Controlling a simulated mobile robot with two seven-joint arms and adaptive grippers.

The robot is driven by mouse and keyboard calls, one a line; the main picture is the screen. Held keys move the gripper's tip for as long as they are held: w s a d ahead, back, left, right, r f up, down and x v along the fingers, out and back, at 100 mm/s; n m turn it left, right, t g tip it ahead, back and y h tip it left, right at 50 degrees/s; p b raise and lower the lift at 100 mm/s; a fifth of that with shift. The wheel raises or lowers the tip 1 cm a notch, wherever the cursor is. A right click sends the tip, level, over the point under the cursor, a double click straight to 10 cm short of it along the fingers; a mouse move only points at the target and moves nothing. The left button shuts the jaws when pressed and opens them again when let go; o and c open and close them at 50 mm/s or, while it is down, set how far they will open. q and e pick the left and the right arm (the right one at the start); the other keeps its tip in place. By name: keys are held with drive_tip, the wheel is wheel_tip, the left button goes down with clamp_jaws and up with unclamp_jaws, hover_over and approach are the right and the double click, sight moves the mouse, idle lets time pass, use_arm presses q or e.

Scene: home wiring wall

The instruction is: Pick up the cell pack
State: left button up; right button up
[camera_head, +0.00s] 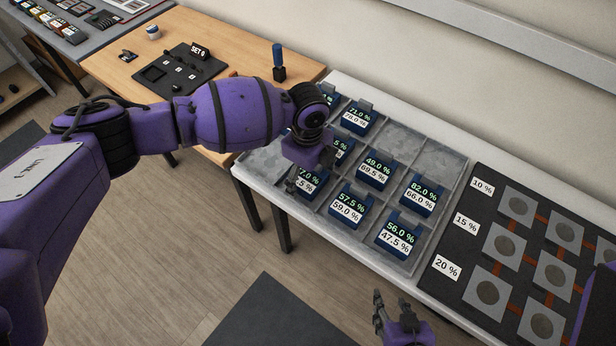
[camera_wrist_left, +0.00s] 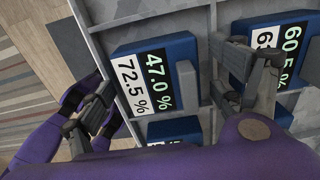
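Several blue cell packs with percentage labels sit in a grey compartment tray (camera_head: 398,142). My left gripper (camera_head: 299,178) is over the tray's front left compartments and partly covers a pack (camera_head: 313,182). In the left wrist view that pack (camera_wrist_left: 155,72) reads 47.0 % and 72.5 %. The left gripper (camera_wrist_left: 165,95) is open there, with one finger on each side of the pack; contact cannot be told. The pack has a raised grey-blue tab. Another pack (camera_wrist_left: 268,50) lies beyond the right finger. My right gripper (camera_head: 394,312) is open and empty, low in front of the tray.
A black board (camera_head: 478,225) with round discs on grey plates and 10 %, 15 % and 20 % labels lies right of the tray. A wooden table (camera_head: 130,70) with a black SET 9 holder (camera_head: 180,75) stands left. Two back right compartments are empty.

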use_arm(q)
drive_tip(key=c, duration=1.1)
drive_tip(key=shift+c, duration=0.8)
drive_tip(key=shift+r, duration=0.15)
